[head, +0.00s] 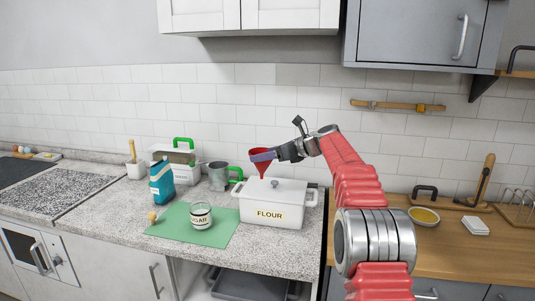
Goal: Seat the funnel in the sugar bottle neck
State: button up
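The red funnel (263,170) is at my gripper (264,156), spout down, in the air in front of the tiled wall. It appears above the left part of the flour box's lid. My gripper reaches in from the right and appears shut on the funnel's upper part; the fingers hide some of its rim. The sugar bottle (201,221) is a short clear jar with a "SUGAR" label, standing upright on the green mat (222,238). It is to the left of and below the funnel, well apart from it. Its top shows no stopper.
The white flour box (268,216) stands right of the bottle. A cork (153,217) stands on the mat's left side. A blue carton (162,184), a metal can (217,176) and a white bin (178,156) stand behind. A yellow-filled bowl (424,216) is on the wooden counter.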

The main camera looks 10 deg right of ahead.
jog(key=shift+s+d+f, duration=0.1)
jog(key=shift+s+f, duration=0.25)
jog(key=shift+s, duration=0.45)
jog(key=s+f+m+t+h, duration=0.1)
jog(key=s+f+m+h, duration=0.1)
jog(key=s+f, duration=0.9)
jog(key=s+f+m+t+h, duration=0.1)
jog(key=s+f+m+h, duration=0.2)
jog(key=s+f, duration=0.9)
jog(key=s, duration=0.7)
jog(key=shift+t, duration=0.4)
jog(key=shift+f, duration=0.15)
